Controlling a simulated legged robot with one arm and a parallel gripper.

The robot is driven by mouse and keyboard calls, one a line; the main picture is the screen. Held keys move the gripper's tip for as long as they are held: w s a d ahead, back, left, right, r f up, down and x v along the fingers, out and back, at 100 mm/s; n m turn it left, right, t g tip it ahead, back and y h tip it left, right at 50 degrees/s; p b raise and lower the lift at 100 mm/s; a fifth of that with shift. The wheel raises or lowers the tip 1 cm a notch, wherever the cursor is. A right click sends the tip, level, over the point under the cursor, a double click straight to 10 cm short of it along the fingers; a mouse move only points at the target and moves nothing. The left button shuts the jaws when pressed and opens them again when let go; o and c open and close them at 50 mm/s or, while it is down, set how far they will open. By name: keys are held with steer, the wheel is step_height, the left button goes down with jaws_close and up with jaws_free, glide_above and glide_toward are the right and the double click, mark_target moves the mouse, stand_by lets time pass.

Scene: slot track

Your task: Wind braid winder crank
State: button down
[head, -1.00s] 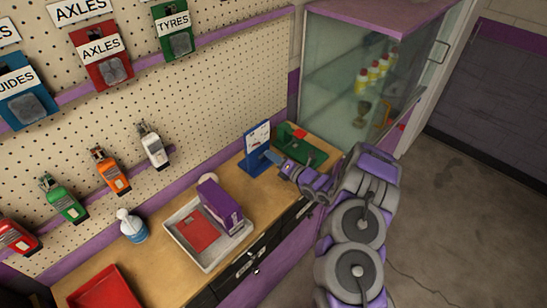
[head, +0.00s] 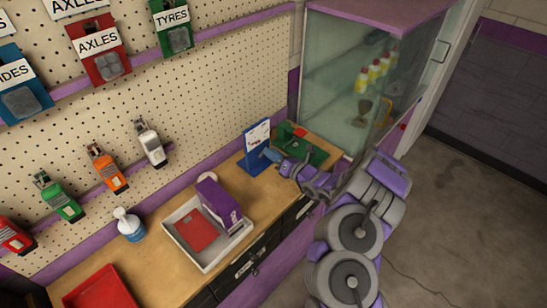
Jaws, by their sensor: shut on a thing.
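A blue upright stand (head: 256,149) with a white printed card stands at the far end of the wooden bench.
A pale tray (head: 184,250) holds a purple box (head: 218,203) and a red card (head: 197,231). A spray bottle (head: 130,225) and a red tray (head: 103,290) are nearer. A glass cabinet (head: 340,70) rises beyond the bench end. Open floor lies right.

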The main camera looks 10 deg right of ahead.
mark_target(259, 149)
steer(key=n+b, duration=0.1)
steer(key=n, duration=0.2)
steer(key=r+n+b, duration=0.1)
steer(key=n, duration=0.1)
steer(key=shift+s+a+n+b, duration=0.3)
steer(key=shift+a+b, duration=0.05)
steer(key=shift+a, duration=0.05)
steer(key=n, duration=0.1)
steer(key=n+b, duration=0.2)
steer(key=n, duration=0.1)
steer(key=shift+s+a+r, duration=0.2)
steer(key=shift+s+a, duration=0.1)
steer(key=shift+a, duration=0.1)
steer(key=shift+s+a+n+b, duration=0.2)
steer(key=shift+n+b, duration=0.35)
steer(key=shift+n, duration=0.2)
steer(key=shift+s+a+n+b, duration=0.1)
steer(key=shift+a+n+b, duration=0.05)
steer(key=shift+n+b, duration=0.5)
steer(key=c, duration=1.3)
jaws_free()
steer(key=shift+w, duration=0.1)
steer(key=shift+o, duration=1.2)
steer(key=shift+r, duration=0.15)
steer(key=shift+d, duration=0.1)
steer(key=p+v, duration=0.4)
steer(key=v, duration=1.3)
steer(key=shift+d, duration=0.1)
